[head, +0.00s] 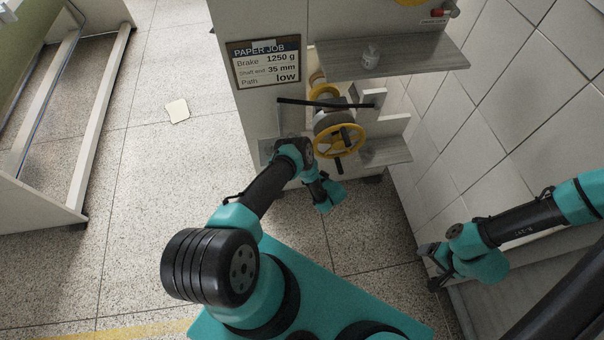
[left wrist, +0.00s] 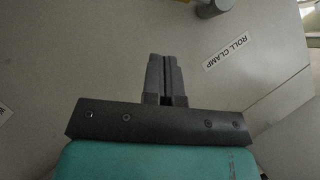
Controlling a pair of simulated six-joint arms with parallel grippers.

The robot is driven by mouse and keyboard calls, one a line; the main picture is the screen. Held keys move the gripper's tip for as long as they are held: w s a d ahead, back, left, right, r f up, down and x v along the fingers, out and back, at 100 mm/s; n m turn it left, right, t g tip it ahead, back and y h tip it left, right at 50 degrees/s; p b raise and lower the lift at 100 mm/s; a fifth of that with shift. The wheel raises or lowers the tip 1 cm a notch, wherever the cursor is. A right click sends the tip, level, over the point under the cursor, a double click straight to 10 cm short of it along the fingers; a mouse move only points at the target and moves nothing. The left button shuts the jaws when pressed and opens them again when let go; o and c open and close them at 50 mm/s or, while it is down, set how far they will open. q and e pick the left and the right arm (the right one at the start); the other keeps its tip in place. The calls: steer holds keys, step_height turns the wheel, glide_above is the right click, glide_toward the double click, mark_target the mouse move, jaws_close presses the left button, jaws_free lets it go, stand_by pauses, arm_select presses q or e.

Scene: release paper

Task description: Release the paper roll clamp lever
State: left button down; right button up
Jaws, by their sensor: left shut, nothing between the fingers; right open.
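The paper machine stands at the top centre of the head view, with a yellow handwheel (head: 340,140) and a long black bar (head: 318,103) above it. I cannot tell whether that bar is the clamp lever. In the left wrist view a ROLL CLAMP label (left wrist: 226,53) is on a pale panel, right of my left gripper (left wrist: 165,62). The left gripper is shut and empty. A grey rounded part (left wrist: 214,7) shows at the top edge, apart from the fingers. In the head view the left fingertips are not clear. My right gripper (head: 431,265) is open at the lower right, away from the machine.
A PAPER JOB sign (head: 266,61) is on the machine's front panel. A tiled wall (head: 500,110) closes the right side. Open floor (head: 160,200) lies to the left.

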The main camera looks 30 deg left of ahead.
arm_select(q)
steer(key=a+f, duration=0.4)
steer(key=a, duration=0.2)
steer(key=shift+f, duration=0.2)
steer(key=shift+w+a, duration=0.1)
